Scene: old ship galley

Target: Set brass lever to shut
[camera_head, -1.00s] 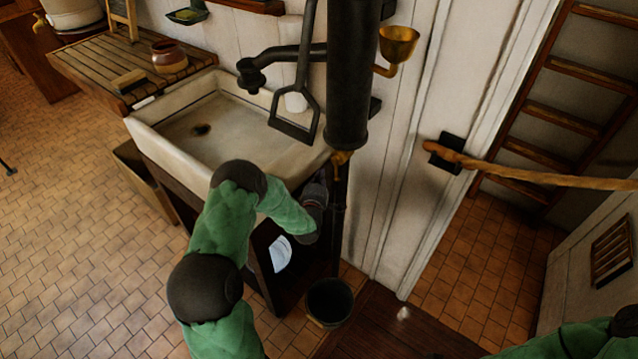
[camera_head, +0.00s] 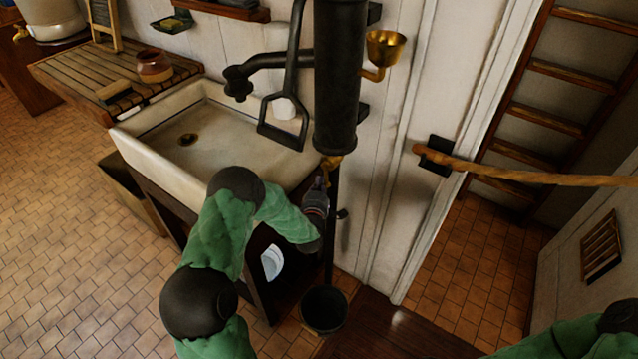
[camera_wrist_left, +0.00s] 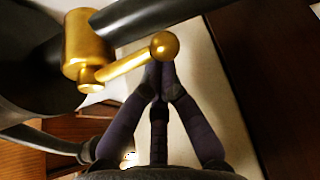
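The brass lever (camera_head: 330,163) is at the lower end of the dark upright pump cylinder. In the left wrist view the lever arm (camera_wrist_left: 125,66) slants up and right from its brass body (camera_wrist_left: 88,45) to a ball knob (camera_wrist_left: 164,46). My left gripper (camera_head: 322,181) is just below the lever in the head view. In the left wrist view its fingers (camera_wrist_left: 161,74) come together with nothing seen between them, their tips right at the ball knob and partly hidden by it. I cannot tell whether they touch it. My right gripper is out of view.
The pump cylinder (camera_head: 340,80) stands beside a pale sink (camera_head: 150,160), with a dark handle (camera_head: 283,125) hanging over it. A bucket (camera_head: 325,309) is on the floor below. A brass cup (camera_head: 385,46) and a rope (camera_head: 520,175) are to the right.

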